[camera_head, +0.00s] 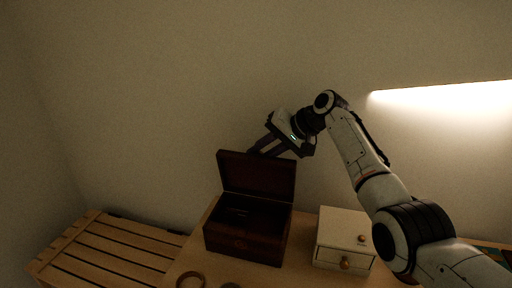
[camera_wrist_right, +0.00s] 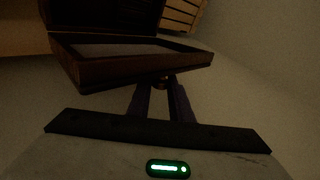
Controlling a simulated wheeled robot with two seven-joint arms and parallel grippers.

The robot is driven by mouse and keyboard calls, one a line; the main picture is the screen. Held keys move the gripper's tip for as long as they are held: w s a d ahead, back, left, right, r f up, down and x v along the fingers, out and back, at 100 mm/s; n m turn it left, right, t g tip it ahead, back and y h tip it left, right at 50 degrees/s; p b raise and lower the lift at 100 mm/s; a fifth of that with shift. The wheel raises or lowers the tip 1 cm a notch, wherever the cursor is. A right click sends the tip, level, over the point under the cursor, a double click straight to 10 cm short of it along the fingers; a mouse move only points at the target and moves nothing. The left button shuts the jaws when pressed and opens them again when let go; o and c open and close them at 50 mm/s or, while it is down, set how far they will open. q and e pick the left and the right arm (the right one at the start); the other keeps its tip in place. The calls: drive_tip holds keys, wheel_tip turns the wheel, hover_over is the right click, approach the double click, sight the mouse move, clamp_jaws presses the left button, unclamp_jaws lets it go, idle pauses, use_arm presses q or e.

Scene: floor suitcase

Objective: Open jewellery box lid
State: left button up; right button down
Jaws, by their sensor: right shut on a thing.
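The dark brown jewellery box (camera_head: 243,243) stands on a wooden table. Its lid (camera_head: 257,176) is up and tilts back, showing the dark inside. My right gripper (camera_head: 254,151) is at the top edge of the raised lid, reaching over it from behind and the right. In the right wrist view, the lid (camera_wrist_right: 130,70) lies just beyond the fingers (camera_wrist_right: 166,84), and a small round knob shows between the fingertips. The right gripper is shut on the lid at that knob. My left gripper is not in view.
A cream box with drawers (camera_head: 343,240) and small knobs stands right of the jewellery box. A wooden ring (camera_head: 190,281) lies at the table's front. A slatted wooden bench (camera_head: 110,250) is at the left. A plain wall is close behind.

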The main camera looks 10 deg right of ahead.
drive_tip(key=shift+w, duration=0.25)
drive_tip(key=shift+f, duration=0.1)
drive_tip(key=c, duration=1.6)
unclamp_jaws()
drive_tip(key=shift+c, duration=0.2)
drive_tip(key=b+v, duration=0.1)
drive_tip(key=v, duration=0.9)
drive_tip(key=shift+d, duration=0.2)
